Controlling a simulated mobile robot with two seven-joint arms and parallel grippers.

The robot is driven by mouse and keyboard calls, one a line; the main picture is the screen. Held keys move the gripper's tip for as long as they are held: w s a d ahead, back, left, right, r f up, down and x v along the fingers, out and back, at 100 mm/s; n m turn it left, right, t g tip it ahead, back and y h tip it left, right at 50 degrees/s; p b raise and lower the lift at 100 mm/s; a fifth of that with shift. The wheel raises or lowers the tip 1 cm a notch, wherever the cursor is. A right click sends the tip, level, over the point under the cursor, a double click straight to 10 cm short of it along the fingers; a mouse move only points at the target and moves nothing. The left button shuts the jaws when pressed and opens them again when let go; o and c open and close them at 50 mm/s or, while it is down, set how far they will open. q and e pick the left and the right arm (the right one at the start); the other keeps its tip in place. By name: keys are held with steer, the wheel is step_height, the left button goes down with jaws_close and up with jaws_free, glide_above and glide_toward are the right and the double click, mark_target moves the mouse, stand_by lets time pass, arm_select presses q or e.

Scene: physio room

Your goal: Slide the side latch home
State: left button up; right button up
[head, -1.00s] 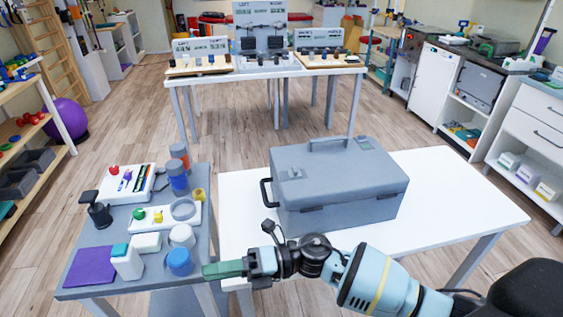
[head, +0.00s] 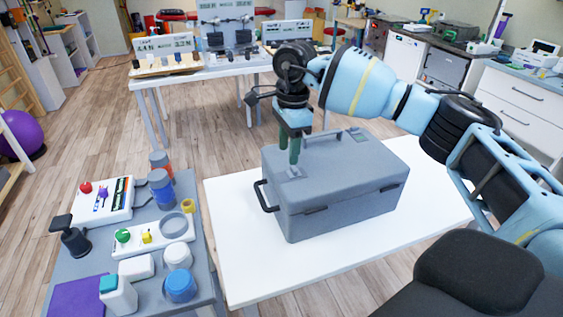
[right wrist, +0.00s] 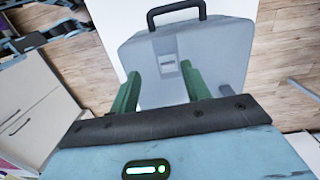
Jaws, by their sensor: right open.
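A grey lidded case (head: 345,180) stands shut on the white table (head: 235,260). A small grey latch plate (head: 293,173) lies on the lid near its left end; it also shows in the right wrist view (right wrist: 168,66), between and beyond the fingers. I cannot tell how far its slider is along. My right gripper (head: 288,157) points down over that end, its green fingers apart and empty. It also shows in the right wrist view (right wrist: 160,74). I cannot tell whether the fingertips touch the lid. My left gripper is not in view.
A black handle (head: 262,196) sticks out from the case's left end. A grey side table (head: 205,240) at left holds bottles, a white button box (head: 104,199) and tubs. The white table is bare around the case.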

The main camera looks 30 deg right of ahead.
mark_target(294, 168)
steer(key=shift+w+d+r+h, duration=0.2)
steer(key=shift+d+r+h, duration=0.2)
steer(key=shift+d+r, duration=0.55)
steer(key=shift+f, duration=4.05)
jaws_close()
